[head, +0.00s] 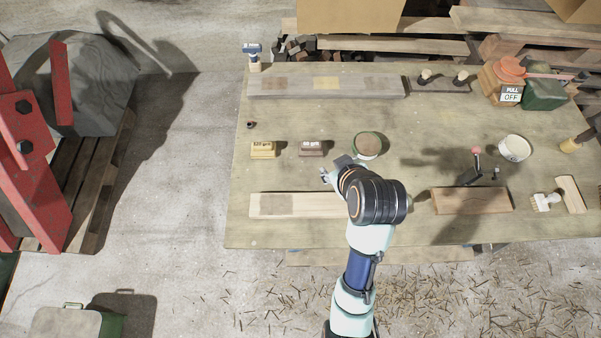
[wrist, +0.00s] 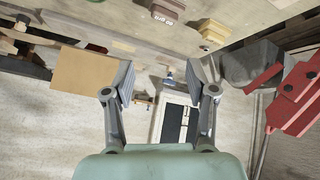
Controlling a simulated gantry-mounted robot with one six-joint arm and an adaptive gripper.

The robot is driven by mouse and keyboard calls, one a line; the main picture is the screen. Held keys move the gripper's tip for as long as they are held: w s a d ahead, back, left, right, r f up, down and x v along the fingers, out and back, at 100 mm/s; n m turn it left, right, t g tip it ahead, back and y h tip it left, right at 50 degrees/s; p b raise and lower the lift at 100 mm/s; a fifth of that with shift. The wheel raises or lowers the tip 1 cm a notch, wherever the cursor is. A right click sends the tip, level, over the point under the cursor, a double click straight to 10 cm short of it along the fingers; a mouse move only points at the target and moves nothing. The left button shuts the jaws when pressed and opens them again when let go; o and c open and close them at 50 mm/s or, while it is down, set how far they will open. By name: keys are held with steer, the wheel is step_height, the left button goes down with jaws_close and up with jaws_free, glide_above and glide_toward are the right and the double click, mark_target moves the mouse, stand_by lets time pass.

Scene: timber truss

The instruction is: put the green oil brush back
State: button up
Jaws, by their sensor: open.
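I cannot pick out a green oil brush for certain in either view. A pale-bristled brush (head: 546,201) lies at the right of the workbench (head: 310,115), beside a wooden block. My gripper (head: 327,176) is above the bench, left of a round tin (head: 368,145) with brown contents and a greenish rim. The wrist view shows my gripper (wrist: 162,82) open, its two fingers wide apart with nothing between them. A dark rack (head: 438,86) with two round-topped pieces stands at the back of the bench. My arm hides part of the front plank.
A long plank (head: 335,86) lies along the back; a front plank (head: 275,204) lies under my arm. Two small labelled blocks, one yellow (head: 263,149), sit left of my gripper. A white tin (head: 514,148) and upright lever tool (head: 470,170) stand right.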

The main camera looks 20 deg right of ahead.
steer(key=s+a+r+m+t+y, duration=0.1)
steer(key=a+r+t, duration=0.3)
steer(key=a, duration=0.6)
steer(key=s+a+r+m+t+y, duration=0.1)
steer(key=a+r, duration=0.5)
steer(key=a, duration=0.4)
step_height(320, 180, up, 11)
steer(key=p, duration=1)
steer(key=shift+d+n+p, duration=0.3)
steer(key=shift+d+p, duration=0.05)
